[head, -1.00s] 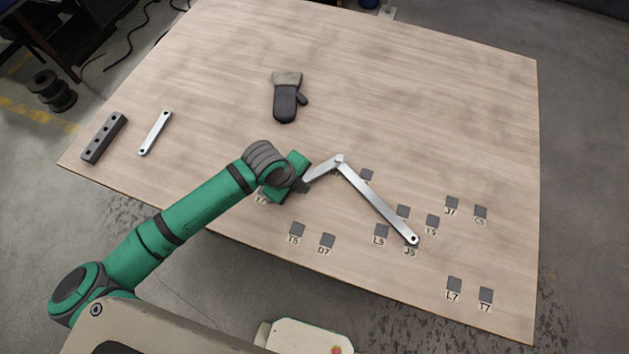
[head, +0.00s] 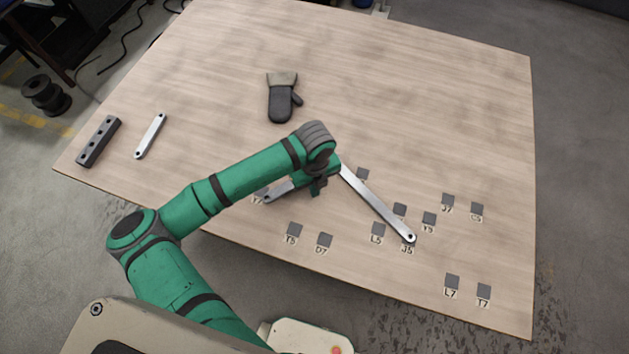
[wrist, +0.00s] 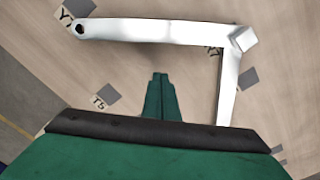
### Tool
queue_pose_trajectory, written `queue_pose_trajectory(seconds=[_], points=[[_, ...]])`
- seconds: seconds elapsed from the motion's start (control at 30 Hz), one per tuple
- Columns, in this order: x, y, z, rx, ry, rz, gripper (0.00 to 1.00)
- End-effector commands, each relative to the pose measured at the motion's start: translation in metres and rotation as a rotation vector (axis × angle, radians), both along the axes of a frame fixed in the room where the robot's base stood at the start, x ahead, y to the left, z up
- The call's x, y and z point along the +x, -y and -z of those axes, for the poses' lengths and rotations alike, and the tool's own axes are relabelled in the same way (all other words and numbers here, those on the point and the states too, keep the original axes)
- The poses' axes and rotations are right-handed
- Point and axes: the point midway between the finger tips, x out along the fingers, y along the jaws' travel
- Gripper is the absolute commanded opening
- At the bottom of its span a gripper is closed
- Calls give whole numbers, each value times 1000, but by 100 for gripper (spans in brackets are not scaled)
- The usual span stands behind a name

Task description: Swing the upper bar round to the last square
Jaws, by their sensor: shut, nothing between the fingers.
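Two pale metal bars are joined at a pivot with a blocky head, seen in the wrist view. One bar (wrist: 150,30) runs left from the pivot, its holed end beside a dark square (wrist: 77,9) labelled Y7. In the head view its left part (head: 279,190) shows and the rest is behind my gripper. The other bar (head: 375,200) runs down right, its holed end by the J5 label. My gripper (wrist: 159,76) is shut and empty, apart from the left-running bar in the wrist picture. In the head view my gripper (head: 318,190) hides the pivot. I cannot tell its height.
Labelled squares lie around, including T5 (head: 295,229), D7 (head: 325,240), L5 (head: 378,229), C5 (head: 477,209) and T7 (head: 484,291). The upper right board is clear.

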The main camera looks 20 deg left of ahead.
Motion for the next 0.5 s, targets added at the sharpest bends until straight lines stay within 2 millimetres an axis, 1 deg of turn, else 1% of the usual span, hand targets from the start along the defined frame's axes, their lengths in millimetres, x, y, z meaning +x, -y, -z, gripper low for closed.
queue_pose_trajectory(seconds=[0.03, 0.13, 0.3, 0.5], points=[[-1, 0, 10, -1, -3, -2, 0], [-1, 0, 27, -2, -2, -1, 0], [18, -17, 27, 1, 0, -3, 0], [28, -26, 27, 0, 0, -1, 0]])
